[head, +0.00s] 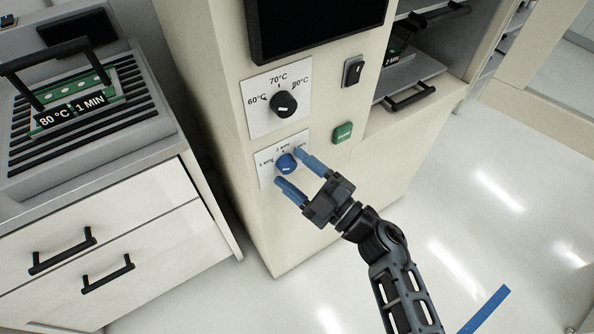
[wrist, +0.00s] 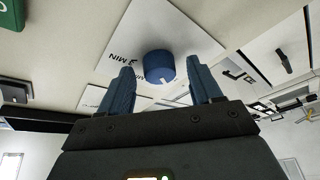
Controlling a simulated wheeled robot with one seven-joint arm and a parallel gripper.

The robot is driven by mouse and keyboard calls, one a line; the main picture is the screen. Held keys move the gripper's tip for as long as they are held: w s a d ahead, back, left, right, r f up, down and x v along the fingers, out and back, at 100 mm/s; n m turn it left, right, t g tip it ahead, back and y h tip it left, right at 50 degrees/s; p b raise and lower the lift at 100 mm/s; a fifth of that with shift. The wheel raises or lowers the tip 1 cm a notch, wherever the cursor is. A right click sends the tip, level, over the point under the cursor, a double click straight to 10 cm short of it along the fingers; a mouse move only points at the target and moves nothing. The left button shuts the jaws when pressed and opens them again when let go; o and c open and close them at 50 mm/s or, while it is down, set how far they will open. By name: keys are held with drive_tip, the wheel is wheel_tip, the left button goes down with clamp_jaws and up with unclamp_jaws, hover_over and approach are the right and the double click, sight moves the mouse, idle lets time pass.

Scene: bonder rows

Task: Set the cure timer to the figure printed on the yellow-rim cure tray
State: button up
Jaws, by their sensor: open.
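The cure timer is a blue knob (head: 286,163) on a white plate (head: 266,171) marked in minutes; 1 MIN reads at left, 2 MIN at top, and the right mark is partly covered. My open gripper (head: 289,168) has its blue fingers on either side of the knob; contact cannot be told. In the wrist view the knob (wrist: 158,66) sits between and beyond the fingertips (wrist: 161,76), with a white pointer mark toward its lower right. A tray (head: 76,110) labelled 80 °C, 1 MIN stands at left. I see no clearly yellow rim.
Above the timer is a black temperature knob (head: 283,103) marked 60 to 80 °C. A black rocker switch (head: 354,71) and a green button (head: 342,132) are to the right. Another tray (head: 399,40), labelled 2 MIN, is partly visible in the bay at upper right.

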drive_tip(key=shift+s+d, duration=0.1)
drive_tip(key=v, duration=0.7)
drive_tip(key=shift+s+d+b, duration=0.15)
drive_tip(key=shift+d+b, duration=0.05)
drive_tip(key=shift+b, duration=0.1)
drive_tip(key=shift+f, duration=0.1)
drive_tip(key=s+d+r+m+h, duration=0.3)
drive_tip(key=s+d+m+h, duration=0.2)
drive_tip(key=s, duration=0.6)
drive_tip(key=s+d+r+m+t+h, duration=0.1)
drive_tip(key=s+d+r+m+h, duration=0.3)
drive_tip(key=s+m, duration=0.4)
drive_tip(key=s+d+r+m+t+h, duration=0.1)
drive_tip(key=s+d+r+m+h, duration=0.2)
drive_tip(key=s+d+m+h, duration=0.4)
drive_tip(key=f+v, duration=0.1)
drive_tip(key=v, duration=0.6)
drive_tip(key=shift+s+f, duration=0.2)
drive_tip(key=shift+d, duration=0.1)
